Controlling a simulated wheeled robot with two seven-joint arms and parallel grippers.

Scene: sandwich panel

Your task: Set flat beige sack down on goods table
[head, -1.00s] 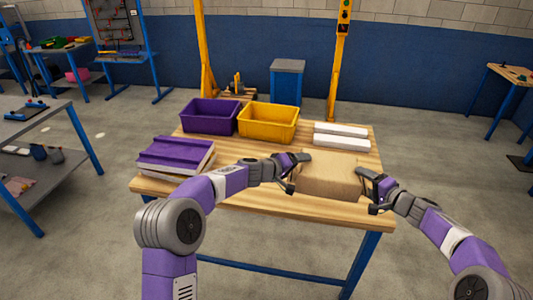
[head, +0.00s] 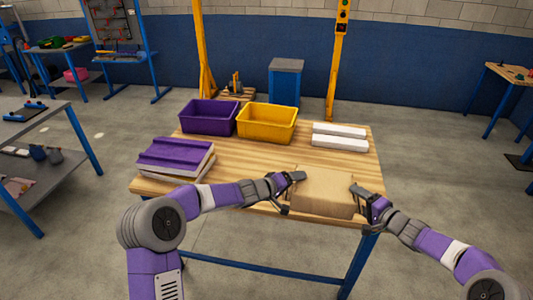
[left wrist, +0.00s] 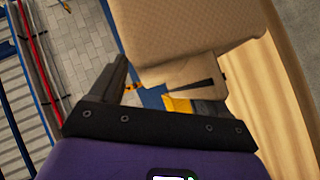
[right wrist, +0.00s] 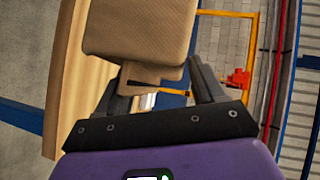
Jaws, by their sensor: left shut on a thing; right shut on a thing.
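The flat beige sack (head: 323,192) is held level between my two grippers at the near right of the wooden goods table (head: 245,165). It is over the table's front edge; I cannot tell whether it touches the top. My left gripper (head: 290,192) is shut on the sack's left end, and my right gripper (head: 364,206) on its right end. The left wrist view shows the sack (left wrist: 190,35) with a small end tab at the fingers. The right wrist view also shows the sack (right wrist: 140,35) and its tab.
A purple bin (head: 208,116) and a yellow bin (head: 266,123) stand at the back of the table. White blocks (head: 340,137) lie at the back right. A purple-topped stack (head: 175,158) lies at the left. The table's middle is clear.

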